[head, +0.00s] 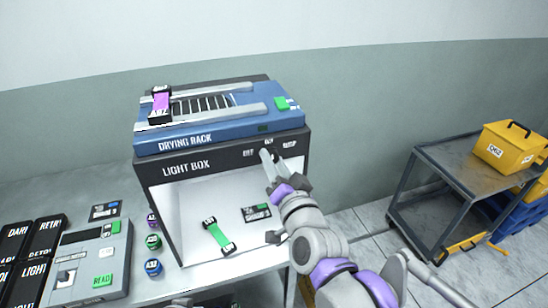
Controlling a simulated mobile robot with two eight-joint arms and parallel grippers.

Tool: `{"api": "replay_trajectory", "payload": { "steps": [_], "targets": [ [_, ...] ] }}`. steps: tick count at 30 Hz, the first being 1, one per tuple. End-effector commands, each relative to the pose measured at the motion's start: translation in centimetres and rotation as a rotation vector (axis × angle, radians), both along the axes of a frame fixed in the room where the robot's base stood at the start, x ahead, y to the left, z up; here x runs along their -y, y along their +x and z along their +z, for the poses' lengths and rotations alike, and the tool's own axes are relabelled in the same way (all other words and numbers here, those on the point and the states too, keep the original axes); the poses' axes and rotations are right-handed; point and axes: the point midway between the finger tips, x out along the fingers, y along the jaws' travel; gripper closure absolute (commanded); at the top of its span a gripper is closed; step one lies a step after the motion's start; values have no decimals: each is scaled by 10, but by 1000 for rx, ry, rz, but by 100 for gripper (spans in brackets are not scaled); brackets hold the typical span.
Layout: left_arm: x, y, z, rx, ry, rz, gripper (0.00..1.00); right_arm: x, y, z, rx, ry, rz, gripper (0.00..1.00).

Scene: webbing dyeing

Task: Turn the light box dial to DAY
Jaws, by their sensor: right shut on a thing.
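The light box (186,169) stands on the table with a lit white interior and a dark front strip. The light box dial (268,143) is on the right part of that strip, with small white labels around it that are too small to read. My right gripper (268,158) reaches up from below and is shut on the dial. Its fingers cover most of the dial, so I cannot tell where it points.
A blue drying rack (215,136) with a purple webbing piece (160,103) sits on top. A green webbing piece (218,236) lies inside the box. A cart (440,165) with a yellow bin (505,147) is at right.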

Motion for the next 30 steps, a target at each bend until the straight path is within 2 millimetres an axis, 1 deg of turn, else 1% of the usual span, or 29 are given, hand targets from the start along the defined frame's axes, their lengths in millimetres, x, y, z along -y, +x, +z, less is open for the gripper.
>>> {"api": "replay_trajectory", "payload": {
  "steps": [3, 9, 22, 23, 24, 27, 30],
  "targets": [
    [0, 2, 4, 3, 0, 0, 100, 0, 0, 1, -13, 41, 1, 100],
    [0, 3, 6, 5, 0, 0, 100, 0, 0, 0, -26, 78, 1, 100],
    [0, 3, 6, 5, 0, 0, 100, 0, 0, -1, -28, 84, 1, 100],
    [0, 3, 6, 5, 0, 0, 100, 0, 0, -1, -28, 84, 1, 55],
    [0, 3, 6, 5, 0, 0, 100, 0, 0, -1, -28, 83, 1, 48],
    [0, 3, 6, 5, 0, 0, 100, 0, 0, -1, -28, 83, 1, 31],
    [0, 3, 6, 5, 0, 0, 100, 0, 0, 0, -27, 84, 0, 31]
  ]
}}
